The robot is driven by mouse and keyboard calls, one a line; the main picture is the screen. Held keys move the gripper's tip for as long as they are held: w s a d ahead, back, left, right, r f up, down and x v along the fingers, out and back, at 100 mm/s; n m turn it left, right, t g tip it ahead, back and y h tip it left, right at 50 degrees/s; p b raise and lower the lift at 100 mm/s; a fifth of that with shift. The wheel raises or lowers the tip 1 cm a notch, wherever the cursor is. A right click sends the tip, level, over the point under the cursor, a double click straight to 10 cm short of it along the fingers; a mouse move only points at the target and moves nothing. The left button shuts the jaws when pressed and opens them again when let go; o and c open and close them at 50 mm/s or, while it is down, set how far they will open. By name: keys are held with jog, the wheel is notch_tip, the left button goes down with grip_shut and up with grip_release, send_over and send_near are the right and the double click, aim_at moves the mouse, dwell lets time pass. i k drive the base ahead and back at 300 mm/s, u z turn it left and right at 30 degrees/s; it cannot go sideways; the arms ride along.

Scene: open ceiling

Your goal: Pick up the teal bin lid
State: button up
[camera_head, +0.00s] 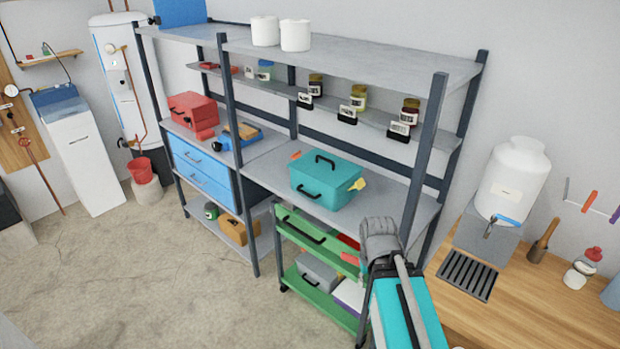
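The teal bin (325,189) stands on the middle shelf of the grey rack, near the picture's centre. Its teal lid (309,170) is on top, closed, with a dark bar handle along it. A small yellow tag-like piece sticks out at the bin's right side.
A green cart (315,233) with boxes stands under the shelf. The rack's front right post (424,150) rises right of the bin. Jars (358,97) line a narrow shelf above. A red toolbox (194,110) sits left. A wooden counter (540,305) is at right.

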aim_at(332, 172)
jog(key=u, duration=0.4)
jog(key=k, duration=0.9)
jog(key=u, duration=0.3)
jog(key=i, duration=2.05)
jog(key=u, duration=0.15)
